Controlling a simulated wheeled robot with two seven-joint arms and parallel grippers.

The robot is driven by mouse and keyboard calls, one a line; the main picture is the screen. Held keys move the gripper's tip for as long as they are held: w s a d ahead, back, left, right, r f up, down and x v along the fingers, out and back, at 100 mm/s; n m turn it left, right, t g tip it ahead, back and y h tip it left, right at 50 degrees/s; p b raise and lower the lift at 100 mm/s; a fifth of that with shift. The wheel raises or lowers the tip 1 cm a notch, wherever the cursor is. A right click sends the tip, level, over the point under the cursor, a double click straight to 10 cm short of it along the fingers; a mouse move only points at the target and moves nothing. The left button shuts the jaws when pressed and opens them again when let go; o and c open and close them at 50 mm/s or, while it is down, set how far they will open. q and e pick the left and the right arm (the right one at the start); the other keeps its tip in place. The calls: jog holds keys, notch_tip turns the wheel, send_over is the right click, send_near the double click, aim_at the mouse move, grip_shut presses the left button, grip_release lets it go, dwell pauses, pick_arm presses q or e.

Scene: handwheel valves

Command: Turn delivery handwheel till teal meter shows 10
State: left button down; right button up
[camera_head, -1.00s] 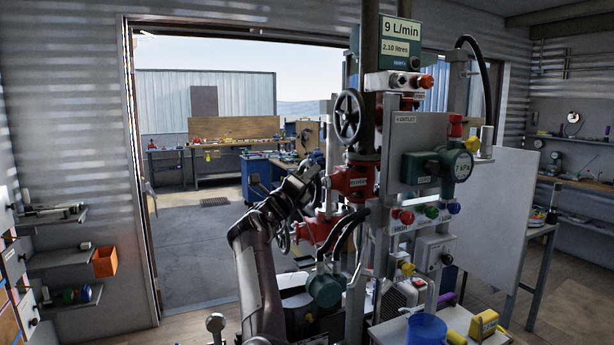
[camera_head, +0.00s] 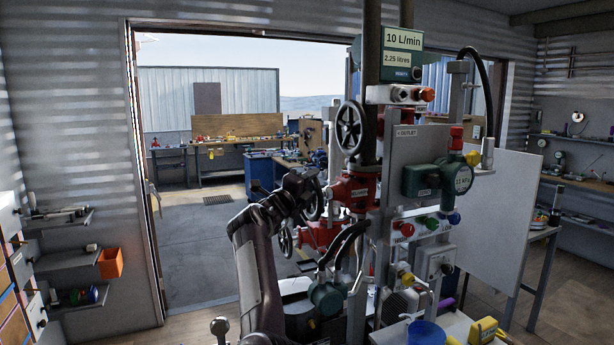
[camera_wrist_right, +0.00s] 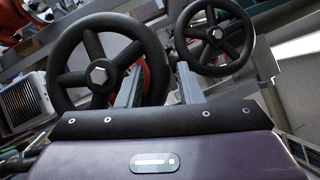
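The teal meter (camera_head: 402,50) at the top of the rig reads 10 L/min and 2.25 litres. A red valve body (camera_head: 356,190) carries a small label, probably the delivery one. Its dark handwheel (camera_head: 315,200) is partly hidden by my right gripper (camera_head: 306,190). In the right wrist view the near handwheel (camera_wrist_right: 68,83) has spokes and a hex nut. My right gripper (camera_wrist_right: 160,82) has its fingers apart, one on each side of that wheel's right rim, with a gap visible. Whether a finger touches the rim is unclear. My left gripper is not in view.
A second handwheel (camera_head: 350,127) stands above the red valve. A lower handwheel (camera_head: 285,241) sits to the left. A teal gauge (camera_head: 463,179) shows a kPa reading too small to read. Hoses and a blue cup (camera_head: 425,333) are lower right.

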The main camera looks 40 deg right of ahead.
jog(key=shift+f, duration=0.3)
jog(key=a+f+m+g+h+b, duration=0.4)
jog(key=m+g+b, duration=0.4)
jog(key=m+b, duration=0.3)
jog(key=s+m, duration=0.1)
jog(key=m, duration=0.3)
jog(key=shift+a+m+g+h+b, duration=0.3)
jog(key=shift+a+m+h+b, duration=0.05)
jog(key=shift+m+h+b, duration=0.05)
jog(key=shift+w+f, duration=0.1)
jog(key=shift+f, duration=0.05)
